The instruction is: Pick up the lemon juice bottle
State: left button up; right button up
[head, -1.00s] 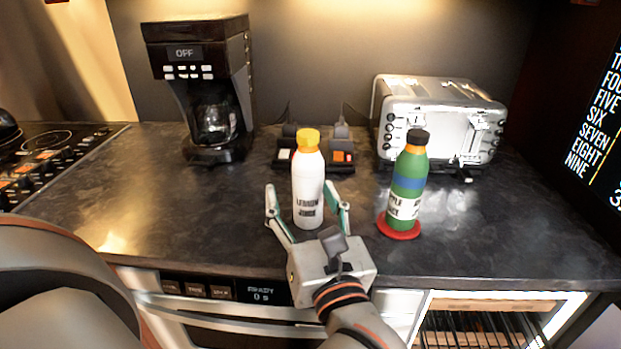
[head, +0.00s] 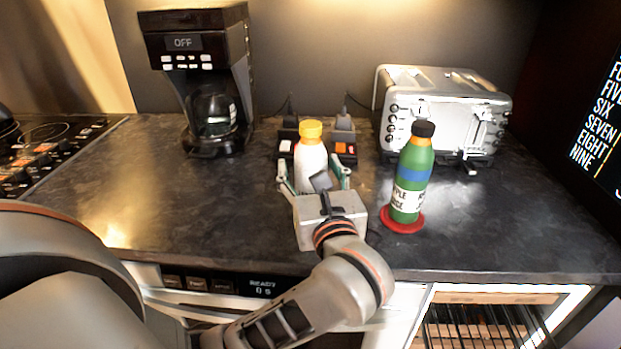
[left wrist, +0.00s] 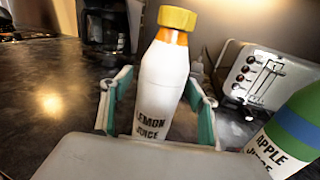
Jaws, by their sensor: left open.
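The lemon juice bottle (head: 311,160) is white with a yellow cap and stands upright on the dark counter. My left gripper (head: 314,174) is open, with one finger on each side of the bottle. In the left wrist view, the lemon juice bottle (left wrist: 163,85) stands between the two teal-padded fingers of my left gripper (left wrist: 160,110). A small gap shows at the left finger; the right finger looks very close to the bottle, and I cannot tell if it touches. The bottle's lower part is hidden behind the gripper body. My right gripper is not in view.
A green apple juice bottle (head: 411,180) stands on a red coaster (head: 402,222) to the right. A toaster (head: 440,110), a power strip (head: 345,150) and a coffee maker (head: 203,80) stand at the back. The counter's left part is clear.

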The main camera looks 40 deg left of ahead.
pick_arm(q)
jog(key=c, duration=1.6)
jog(key=shift+r, duration=0.1)
